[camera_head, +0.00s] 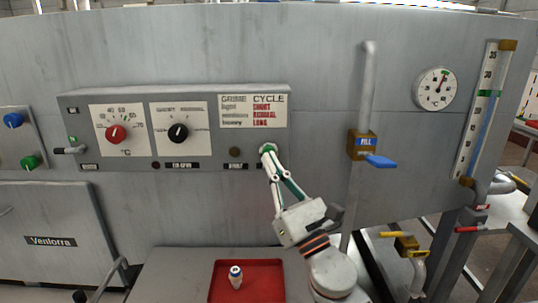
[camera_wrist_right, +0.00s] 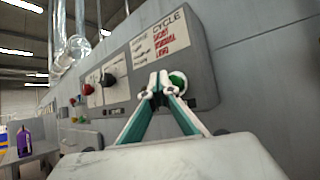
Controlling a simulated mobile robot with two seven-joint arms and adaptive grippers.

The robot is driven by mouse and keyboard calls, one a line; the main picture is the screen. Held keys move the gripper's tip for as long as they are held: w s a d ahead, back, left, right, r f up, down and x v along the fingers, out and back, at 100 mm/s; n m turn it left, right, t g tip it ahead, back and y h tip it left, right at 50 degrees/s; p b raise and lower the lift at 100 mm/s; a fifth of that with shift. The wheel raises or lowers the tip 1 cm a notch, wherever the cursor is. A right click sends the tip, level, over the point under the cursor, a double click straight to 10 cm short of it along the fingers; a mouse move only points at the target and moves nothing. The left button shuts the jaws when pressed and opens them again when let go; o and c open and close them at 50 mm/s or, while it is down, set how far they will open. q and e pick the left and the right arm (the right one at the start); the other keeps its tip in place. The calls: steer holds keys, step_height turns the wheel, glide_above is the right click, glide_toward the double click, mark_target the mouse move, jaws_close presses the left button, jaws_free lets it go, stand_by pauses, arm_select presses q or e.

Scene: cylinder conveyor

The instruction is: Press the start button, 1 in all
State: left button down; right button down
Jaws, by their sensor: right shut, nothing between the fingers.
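The green start button (camera_wrist_right: 178,83) is on the lower right of the control box. In the wrist view it shows just behind and to the right of my right gripper's fingertips (camera_wrist_right: 158,82). In the head view the right gripper (camera_head: 268,150) reaches up to the panel at the button's place and covers most of it. The fingers are together at the tips with nothing between them. I cannot tell whether the tips touch the button. My left gripper is in neither view.
The control box (camera_head: 203,94) carries a red knob (camera_head: 115,133) and a black knob (camera_head: 178,132). A blue valve handle (camera_head: 380,161) and pipe stand to the right. Below is a red tray (camera_head: 262,275) with a small bottle (camera_head: 235,277).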

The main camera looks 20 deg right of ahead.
steer(key=shift+w, duration=0.1)
stand_by(0.4)
steer(key=shift+w+d, duration=0.1)
steer(key=shift+w, duration=0.25)
steer(key=shift+w+d, duration=0.15)
steer(key=shift+w, duration=0.3)
stand_by(0.8)
stand_by(0.3)
steer(key=shift+s+a, duration=0.25)
steer(key=shift+s, duration=0.65)
steer(key=shift+s, duration=0.1)
steer(key=shift+s+a+p, duration=0.1)
steer(key=shift+s+a, duration=0.15)
steer(key=shift+s, duration=0.5)
steer(key=shift+s+a+p, duration=0.15)
steer(key=shift+s+a, duration=0.05)
steer(key=shift+s, duration=0.6)
steer(key=shift+s+a+p, duration=0.1)
steer(key=shift+s+a, duration=0.15)
steer(key=shift+s, duration=0.5)
